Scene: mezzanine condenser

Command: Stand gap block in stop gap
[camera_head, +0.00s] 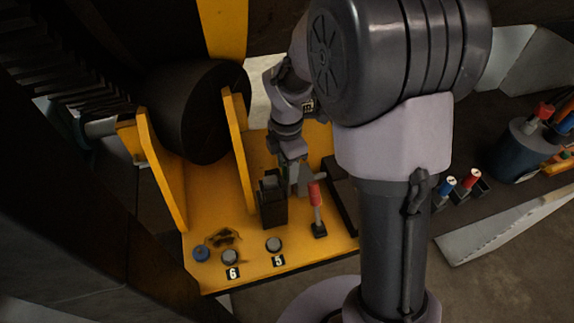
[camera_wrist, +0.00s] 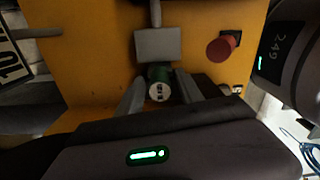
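My gripper (camera_wrist: 159,82) points down over the yellow bench, its two fingers apart. A short green cylinder with a pale, dark-marked end (camera_wrist: 158,88) shows between them, with a narrow space at least on its right. It may be the gap block; I cannot be sure. A grey block on a rod (camera_wrist: 158,45) is just beyond the fingertips in the wrist view. In the head view my gripper (camera_head: 291,180) is beside a tall black block (camera_head: 272,203); the green piece is mostly hidden there. I cannot clearly make out the stop gap.
A red-handled lever (camera_head: 315,195) stands close right of my gripper; its red top (camera_wrist: 222,48) shows in the wrist view. A large black roller (camera_head: 195,110) lies between yellow brackets at left. Knobs (camera_head: 274,244) line the yellow bench's front edge (camera_head: 330,254). A dark canister (camera_head: 520,150) stands far right.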

